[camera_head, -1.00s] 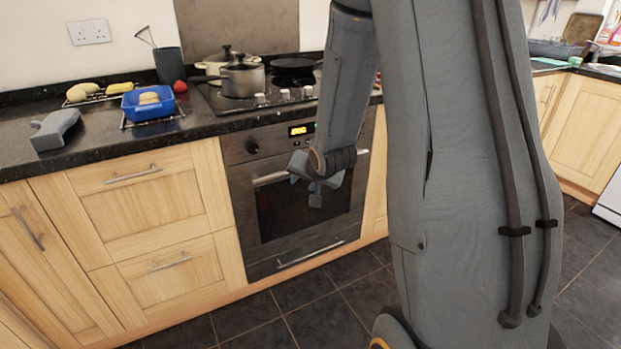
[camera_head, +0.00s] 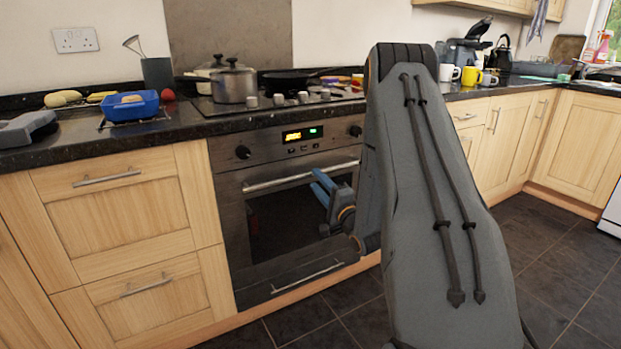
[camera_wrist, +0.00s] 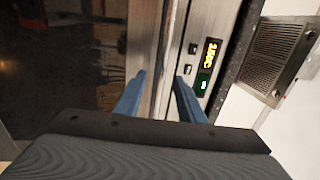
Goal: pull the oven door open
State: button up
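The oven door (camera_head: 275,222) has dark glass in a steel frame and looks shut, below the control panel. Its horizontal bar handle (camera_head: 275,183) runs across the top of the door. My gripper (camera_head: 317,181) has blue fingers and is at the right part of the handle. In the wrist view, my gripper (camera_wrist: 160,80) has its two fingers apart, with the bright handle bar (camera_wrist: 169,45) lined up between them. The dark door glass (camera_wrist: 65,75) lies on the left there. Contact between fingers and bar cannot be told.
The control panel with its lit display (camera_head: 292,136) is just above the handle. Pots (camera_head: 235,85) stand on the hob. A blue tub (camera_head: 140,104) and a grey object (camera_head: 27,128) are on the black worktop. The tiled floor (camera_head: 315,318) before the oven is clear.

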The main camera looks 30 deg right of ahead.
aim_at(312, 176)
jog(key=w, duration=0.3)
jog(key=w+r, duration=0.1)
jog(key=shift+w+a, duration=0.1)
jog(key=shift+w, duration=0.3)
grip_shut()
